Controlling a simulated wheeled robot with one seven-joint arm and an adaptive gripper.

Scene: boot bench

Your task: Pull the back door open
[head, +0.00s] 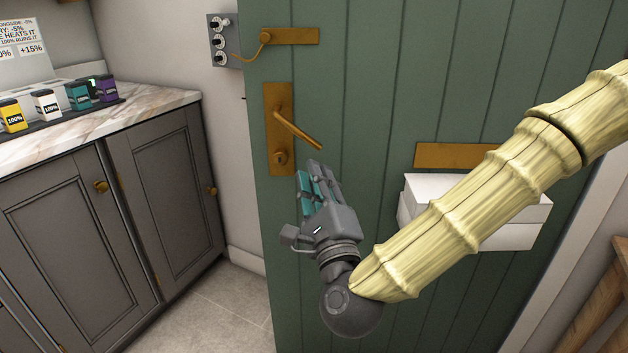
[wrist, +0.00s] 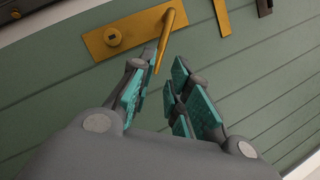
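The green back door (head: 370,90) fills the middle of the head view. Its brass lever handle (head: 298,130) sits on a brass plate with a keyhole near the door's left edge, and the lever slants down to the right. My gripper (head: 312,172), grey with teal pads, is just below the lever's free end. In the wrist view my gripper (wrist: 165,72) is open, with a gap between its fingers. The lever (wrist: 170,35) reaches down to the gap, close to the left finger. I cannot tell whether they touch. Whether the door is latched is not clear.
A brass plate (head: 290,36) above the handle has a chain-like link towards a grey wall panel (head: 222,40). A white box (head: 425,195) sticks out from the door below a brass slot plate (head: 455,155). Grey cabinets (head: 70,220) with a marble top stand at left. Tiled floor (head: 225,310) is clear.

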